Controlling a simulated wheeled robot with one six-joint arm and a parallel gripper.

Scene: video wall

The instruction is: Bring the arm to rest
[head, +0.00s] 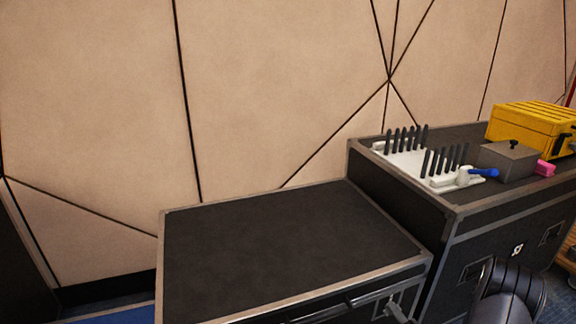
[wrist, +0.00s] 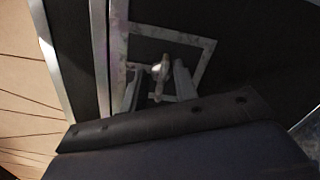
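My gripper (wrist: 158,84) shows in the wrist view as two pale grey fingers standing apart, with nothing held between them. A dark slab across the lower part of that view hides the finger bases. Beyond the fingers is a metal latch plate (wrist: 195,48) on a black case, with a small light knob (wrist: 160,66) seen between the fingertips. I cannot tell whether the fingers touch it.
A low black case (head: 290,245) with a bare top stands in front. A taller case (head: 465,135) at right bears a white rack (head: 415,160) of black-handled tools, a blue-handled tool (head: 482,172), a grey box (head: 507,160), a pink block (head: 544,167) and a yellow toolbox (head: 530,123). A panelled wall (head: 270,90) stands behind.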

